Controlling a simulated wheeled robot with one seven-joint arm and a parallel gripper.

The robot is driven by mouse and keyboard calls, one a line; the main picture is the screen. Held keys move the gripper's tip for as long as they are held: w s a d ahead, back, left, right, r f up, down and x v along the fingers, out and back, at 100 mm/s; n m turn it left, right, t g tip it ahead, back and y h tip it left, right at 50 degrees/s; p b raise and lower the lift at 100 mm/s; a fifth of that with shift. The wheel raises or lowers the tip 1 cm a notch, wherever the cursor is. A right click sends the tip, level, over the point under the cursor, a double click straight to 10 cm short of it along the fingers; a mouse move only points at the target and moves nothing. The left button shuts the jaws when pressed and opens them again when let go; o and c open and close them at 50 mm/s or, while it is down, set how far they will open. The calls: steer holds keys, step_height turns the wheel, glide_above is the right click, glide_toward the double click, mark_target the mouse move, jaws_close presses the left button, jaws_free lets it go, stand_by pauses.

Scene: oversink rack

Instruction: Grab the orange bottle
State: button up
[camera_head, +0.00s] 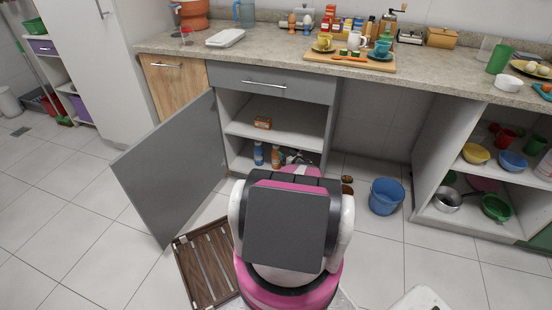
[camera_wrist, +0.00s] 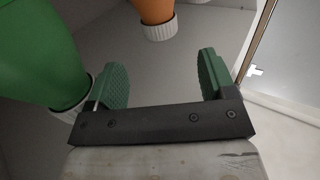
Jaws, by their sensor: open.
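The orange bottle (camera_head: 276,158) stands on the cabinet's bottom shelf, just right of a blue bottle (camera_head: 258,154). In the wrist view its orange body and white cap (camera_wrist: 156,16) show upside down at the top edge, beyond the fingertips and roughly in line with the gap between them. Most of its body is out of that frame. My gripper (camera_wrist: 163,82) is open and empty, with two green pads apart. In the head view my arm mostly hides the gripper inside the cabinet.
A large green bottle (camera_wrist: 38,45) with a white cap is close beside the left finger. An open grey door (camera_head: 172,165) stands left of the cabinet. A small brown box (camera_head: 263,123) sits on the middle shelf. A blue bucket (camera_head: 386,197) stands on the floor at right.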

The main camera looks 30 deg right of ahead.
mark_target(279, 146)
steer(key=w, duration=0.7)
steer(key=shift+w+a, duration=0.25)
steer(key=shift+a, duration=0.15)
steer(key=shift+c, duration=0.2)
jaws_close()
